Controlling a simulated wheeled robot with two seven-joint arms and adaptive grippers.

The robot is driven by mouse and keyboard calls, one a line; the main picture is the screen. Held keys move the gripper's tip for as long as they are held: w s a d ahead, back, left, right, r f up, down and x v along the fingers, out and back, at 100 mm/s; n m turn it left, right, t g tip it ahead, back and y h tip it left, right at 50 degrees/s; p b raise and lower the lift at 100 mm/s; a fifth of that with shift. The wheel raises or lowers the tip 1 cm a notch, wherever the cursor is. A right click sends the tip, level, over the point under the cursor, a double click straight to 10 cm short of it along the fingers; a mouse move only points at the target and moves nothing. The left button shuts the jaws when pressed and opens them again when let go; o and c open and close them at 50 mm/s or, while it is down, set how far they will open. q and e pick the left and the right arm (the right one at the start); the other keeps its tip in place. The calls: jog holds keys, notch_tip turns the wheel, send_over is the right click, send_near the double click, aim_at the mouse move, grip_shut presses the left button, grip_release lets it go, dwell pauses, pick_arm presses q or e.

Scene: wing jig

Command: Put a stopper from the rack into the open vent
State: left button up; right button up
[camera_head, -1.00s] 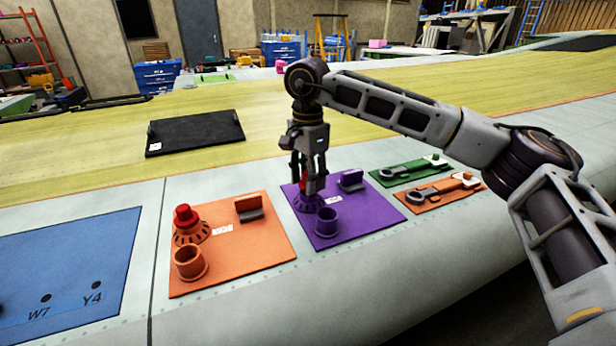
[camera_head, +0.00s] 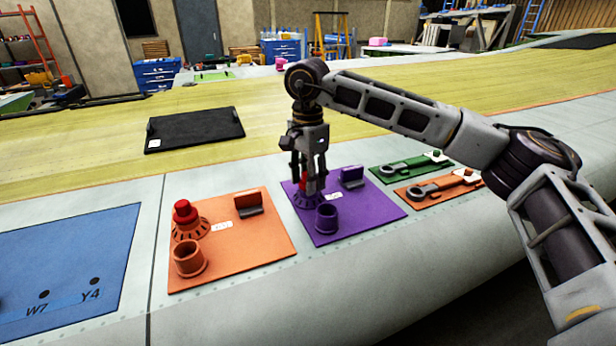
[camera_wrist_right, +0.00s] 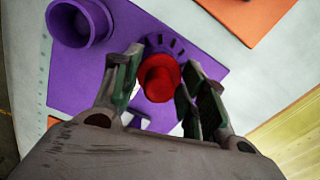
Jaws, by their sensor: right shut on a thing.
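My right gripper (camera_head: 308,186) is over the slotted ring vent (camera_head: 305,202) of the purple panel, pointing down. It is shut on a red stopper (camera_head: 306,181), which also shows between the fingers in the right wrist view (camera_wrist_right: 158,80). The stopper is at the purple ring; how deep it sits is hidden by the fingers. An open purple cup (camera_head: 326,218) stands beside the ring. On the orange panel, another red stopper (camera_head: 185,212) stands in a similar slotted ring (camera_head: 190,230), beside an open orange cup (camera_head: 188,258). My left gripper is out of view.
Small upright brackets stand on the purple panel (camera_head: 352,176) and the orange panel (camera_head: 249,203). Green (camera_head: 395,172) and orange (camera_head: 420,192) plates with tools lie to the right. A black mat (camera_head: 195,130) and blue panel (camera_head: 75,255) lie leftward.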

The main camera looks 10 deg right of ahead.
jog(key=o, duration=1.1)
jog(key=shift+r+p, duration=3.35)
jog(key=shift+r, duration=1.95)
jog(key=shift+r, duration=0.1)
